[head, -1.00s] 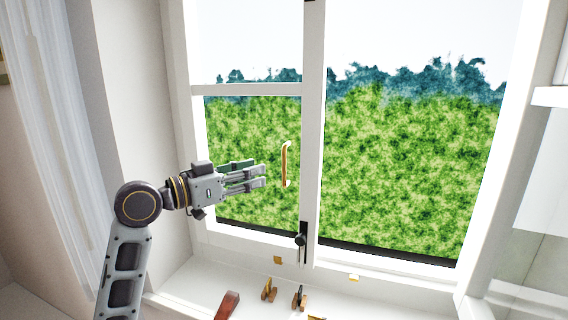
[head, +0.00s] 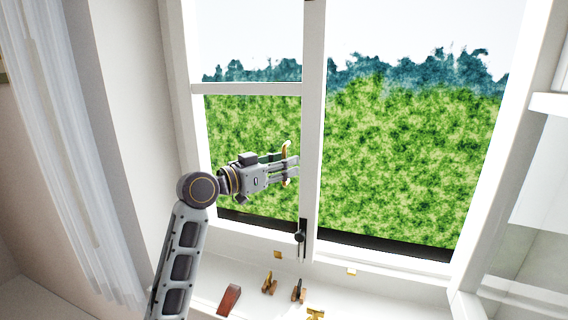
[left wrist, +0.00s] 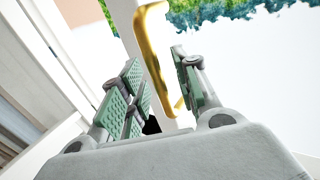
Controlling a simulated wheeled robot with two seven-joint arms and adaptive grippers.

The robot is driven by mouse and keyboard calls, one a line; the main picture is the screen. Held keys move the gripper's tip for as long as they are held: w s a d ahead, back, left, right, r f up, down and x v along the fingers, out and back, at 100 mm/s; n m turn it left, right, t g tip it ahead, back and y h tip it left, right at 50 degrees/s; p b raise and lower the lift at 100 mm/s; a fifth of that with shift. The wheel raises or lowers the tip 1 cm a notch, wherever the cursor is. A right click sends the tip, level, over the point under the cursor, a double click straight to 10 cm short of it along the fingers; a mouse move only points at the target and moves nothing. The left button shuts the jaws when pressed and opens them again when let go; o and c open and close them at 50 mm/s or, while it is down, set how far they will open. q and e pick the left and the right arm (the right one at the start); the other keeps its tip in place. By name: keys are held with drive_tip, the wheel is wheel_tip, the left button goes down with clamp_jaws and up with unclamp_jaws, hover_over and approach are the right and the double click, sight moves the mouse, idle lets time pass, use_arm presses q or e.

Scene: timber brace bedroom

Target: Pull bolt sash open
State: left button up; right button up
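The left window sash (head: 245,89) has a white frame and carries an upright brass pull handle (head: 287,147). A black bolt with a round knob (head: 299,237) sits low beside the central post. My left gripper (head: 294,166) is at the handle and hides its middle. In the left wrist view the handle (left wrist: 155,60) stands between the green-padded fingers (left wrist: 160,85), which are apart on either side of it. A gap shows between the handle and the right finger; contact on the left side is unclear. My right gripper is not in view.
The sill below holds a reddish-brown wedge (head: 229,299), two small wood-and-metal pieces (head: 269,284) (head: 298,290) and a brass piece (head: 315,314). A sheer curtain (head: 70,150) hangs at the left. A white shelf (head: 548,103) juts in at the right.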

use_arm(q)
drive_tip(key=shift+c, duration=0.2)
clamp_jaws()
drive_tip(key=shift+s+a, duration=0.1)
drive_tip(key=shift+s, duration=0.1)
